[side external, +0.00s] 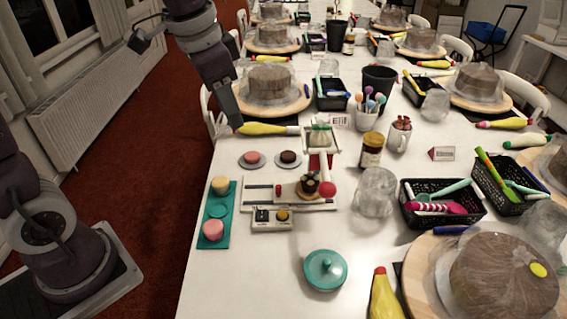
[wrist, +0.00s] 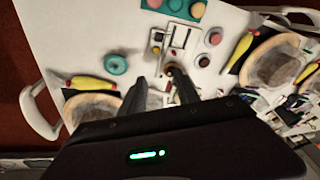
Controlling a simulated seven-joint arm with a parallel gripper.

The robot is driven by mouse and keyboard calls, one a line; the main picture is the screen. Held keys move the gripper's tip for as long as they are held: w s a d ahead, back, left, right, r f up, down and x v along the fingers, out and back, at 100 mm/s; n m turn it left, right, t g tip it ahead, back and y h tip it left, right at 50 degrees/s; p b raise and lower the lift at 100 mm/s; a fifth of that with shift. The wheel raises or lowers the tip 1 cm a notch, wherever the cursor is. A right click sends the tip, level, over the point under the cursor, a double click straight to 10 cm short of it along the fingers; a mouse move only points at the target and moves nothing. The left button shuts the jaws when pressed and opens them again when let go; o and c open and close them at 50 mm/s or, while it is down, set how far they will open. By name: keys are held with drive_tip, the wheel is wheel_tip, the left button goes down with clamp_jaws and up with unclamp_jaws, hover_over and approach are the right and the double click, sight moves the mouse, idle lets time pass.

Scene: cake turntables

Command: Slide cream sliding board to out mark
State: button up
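The cream sliding board (side external: 290,205) lies on the white table, left of centre in the side view. A small dark-topped cake (side external: 308,186) sits on it, beside a red round knob (side external: 327,189). I cannot read an out mark in either view. The board also shows near the top of the wrist view (wrist: 180,36), beyond my fingers. My gripper (wrist: 161,84) has its two fingers apart with nothing visibly held between them. In the side view, my arm comes down at the table's left edge, behind and left of the board, apart from it.
A teal tray (side external: 218,212) with round pieces lies left of the board. A small button box (side external: 272,218) is in front, a teal lidded dish (side external: 325,270) nearer. A brown jar (side external: 371,151) and crumpled clear wrap (side external: 375,192) stand right. A yellow piping bag (side external: 262,128) lies behind.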

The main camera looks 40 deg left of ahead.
drive_tip(key=w+a+f+m+g, duration=0.2)
drive_tip(key=w+f, duration=0.7)
drive_tip(key=w, duration=0.2)
drive_tip(key=m+g, duration=0.1)
drive_tip(key=m, duration=0.2)
approach(279, 186)
drive_tip(key=f, duration=0.8)
drive_tip(key=shift+a+f, duration=0.25)
drive_tip(key=shift+f, duration=0.05)
drive_tip(key=shift+w+f, duration=0.1)
drive_tip(key=shift+f, duration=0.1)
drive_tip(key=shift+c, duration=0.7)
clamp_jaws()
drive_tip(key=shift+s+a+r, duration=0.1)
drive_tip(key=shift+s+a, duration=3.45)
drive_tip(key=shift+a, duration=0.1)
drive_tip(key=shift+o, duration=0.7)
unclamp_jaws()
